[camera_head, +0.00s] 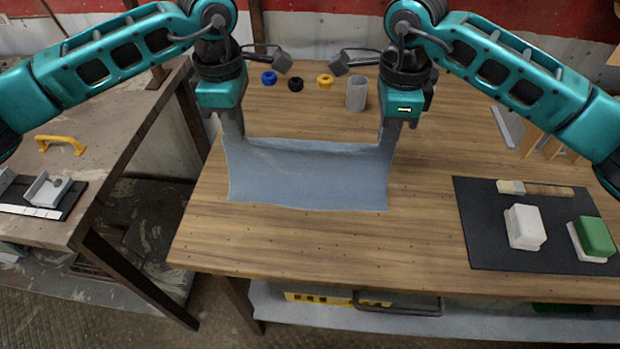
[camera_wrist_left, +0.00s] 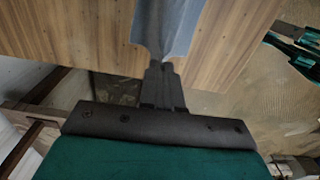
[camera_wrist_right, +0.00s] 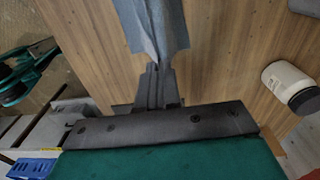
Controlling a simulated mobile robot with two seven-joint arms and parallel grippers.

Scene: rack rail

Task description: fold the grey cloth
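The grey cloth (camera_head: 308,180) lies at the left part of the wooden table, its near part spread flat and its far edge lifted between my two grippers. My left gripper (camera_head: 232,138) is at the cloth's far left corner. In the left wrist view its fingers (camera_wrist_left: 161,68) are closed on the cloth (camera_wrist_left: 166,25). My right gripper (camera_head: 386,140) is at the far right corner. In the right wrist view its fingers (camera_wrist_right: 154,70) are closed on the cloth (camera_wrist_right: 155,25). The far edge sags slightly between them.
A grey cup (camera_head: 357,94) stands behind the cloth, with blue (camera_head: 268,78), black (camera_head: 295,84) and yellow (camera_head: 325,81) rings nearby. A dark mat (camera_head: 490,250) with blocks lies to the right. The wooden table (camera_head: 300,232) is bare in front of the cloth.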

